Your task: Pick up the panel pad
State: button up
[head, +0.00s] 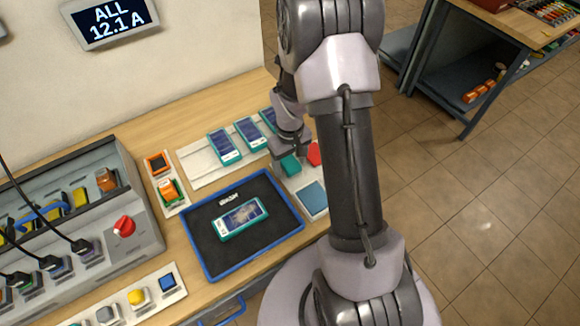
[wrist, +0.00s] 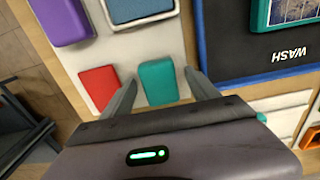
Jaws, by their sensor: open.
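Several coloured pads sit on a pale board (wrist: 92,58) beside the tray; I cannot tell by a label which is the panel pad. A teal pad (wrist: 158,82), the colour of the panel frames, lies between my gripper's (wrist: 161,78) two fingers in the wrist view. The fingers are open, one on each side, with no clear grip on it. In the head view the teal pad (head: 290,165) shows just below my gripper (head: 292,147). A red pad (wrist: 99,90) lies just outside the left finger. Purple (wrist: 62,20) and blue (wrist: 138,8) pads lie farther off.
A blue-rimmed tray marked WASH (head: 189,250) holds a teal-framed panel (head: 242,218). Similar panels (head: 225,147) stand in a row on a white strip behind. A grey charger console (head: 130,225) with plugs is at the left. Open floor (head: 490,225) is at the right.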

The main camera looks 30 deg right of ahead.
aim_at(289, 165)
jog(key=c, duration=1.5)
jog(key=shift+r, duration=0.2)
jog(key=shift+r, duration=0.35)
jog(key=r, duration=0.1)
jog(key=r+p, duration=0.1)
jog(key=shift+s+a+r+p, duration=0.3)
jog(key=shift+r, duration=0.1)
jog(key=s+a, duration=0.6)
jog(key=a, duration=0.1)
jog(key=s+a+r, duration=0.1)
jog(key=s+a, duration=0.3)
jog(key=shift+a+r+p, duration=0.1)
jog(key=shift+a+p, duration=0.15)
jog(key=shift+p, duration=0.15)
